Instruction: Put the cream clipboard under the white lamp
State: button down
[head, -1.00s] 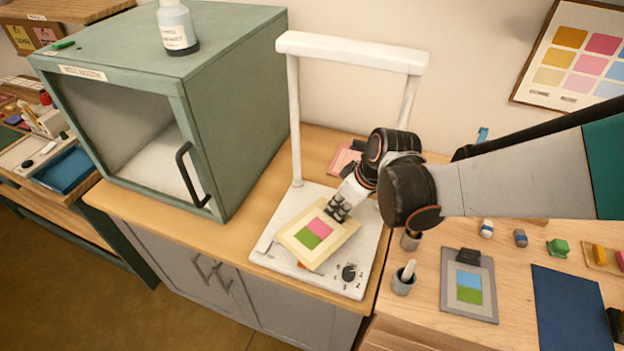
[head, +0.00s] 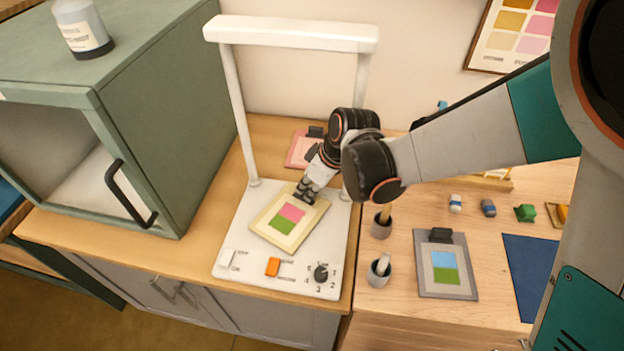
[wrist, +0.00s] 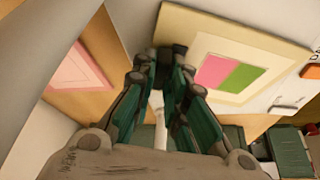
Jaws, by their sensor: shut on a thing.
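The cream clipboard (head: 270,237) carries a pink and green swatch and is over the white base of the lamp, between its posts. In the wrist view the clipboard (wrist: 282,56) is at the upper right, with its dark clip between the fingertips. My gripper (head: 304,192) is shut on the clip end of the clipboard; it also shows in the wrist view (wrist: 170,62). The white lamp (head: 290,35) is an upright frame with a top bar over its white base. I cannot tell whether the clipboard touches the base.
The base's front edge has a white switch, an orange switch (head: 273,266) and a dark knob (head: 321,273). A pink clipboard (head: 300,150) lies behind the lamp. A green cabinet (head: 170,130) stands left. A grey clipboard (head: 426,287) and small cups (head: 379,272) are right.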

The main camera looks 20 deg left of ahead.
jog(key=shift+f, duration=0.2)
jog(key=c, duration=1.6)
grip_release()
jog(key=shift+r, duration=0.1)
jog(key=p+v, duration=0.7)
jog(key=v, duration=0.5)
jog(key=shift+p, duration=0.35)
jog(key=shift+s+r, duration=0.15)
